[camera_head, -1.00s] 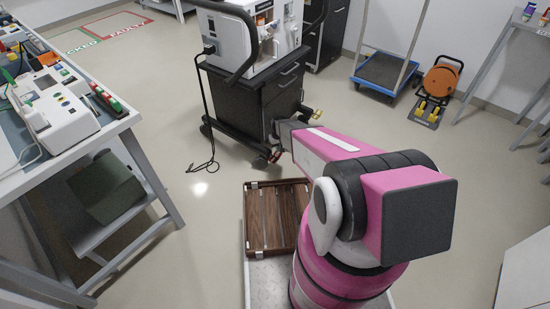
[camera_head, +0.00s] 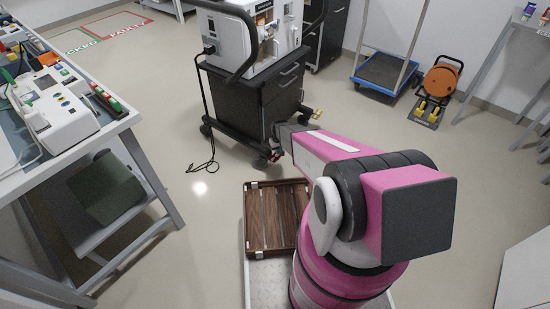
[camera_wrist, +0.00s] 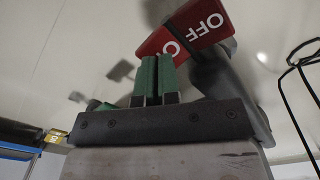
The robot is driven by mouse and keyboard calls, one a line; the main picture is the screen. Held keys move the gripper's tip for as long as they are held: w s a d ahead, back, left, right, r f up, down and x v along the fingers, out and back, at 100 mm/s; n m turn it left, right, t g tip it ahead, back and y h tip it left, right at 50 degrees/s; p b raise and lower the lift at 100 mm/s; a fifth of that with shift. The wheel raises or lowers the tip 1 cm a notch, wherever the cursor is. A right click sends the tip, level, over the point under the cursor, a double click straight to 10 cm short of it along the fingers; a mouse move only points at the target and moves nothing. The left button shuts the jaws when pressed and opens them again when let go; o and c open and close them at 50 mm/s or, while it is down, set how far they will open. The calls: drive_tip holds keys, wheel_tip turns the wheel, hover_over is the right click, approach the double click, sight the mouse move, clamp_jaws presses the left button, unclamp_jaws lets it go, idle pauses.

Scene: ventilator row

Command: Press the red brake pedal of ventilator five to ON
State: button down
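The red brake pedal (camera_wrist: 185,33) shows large in the wrist view, with white OFF lettering on one end and part of an O towards the other. The rest of that second word is hidden behind my fingers. My gripper (camera_wrist: 157,60) has its two green fingers together, with nothing between them. Its tips overlap the lower left part of the pedal in the picture; I cannot tell whether they touch it. In the head view, the ventilator cart (camera_head: 255,95) stands ahead, and my gripper (camera_head: 277,146) is low at its front right corner.
A brown wooden tray (camera_head: 272,248) lies in front of the cart, beside my arm. A black cable (camera_head: 206,120) hangs from the ventilator to the floor. A workbench (camera_head: 120,125) stands at left. A blue-edged trolley (camera_head: 382,78) and an orange reel (camera_head: 440,80) stand at back right.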

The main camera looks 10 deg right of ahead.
drive_tip(key=shift+s+f, duration=0.1)
drive_tip(key=shift+f, duration=0.45)
drive_tip(key=shift+r, duration=3.55)
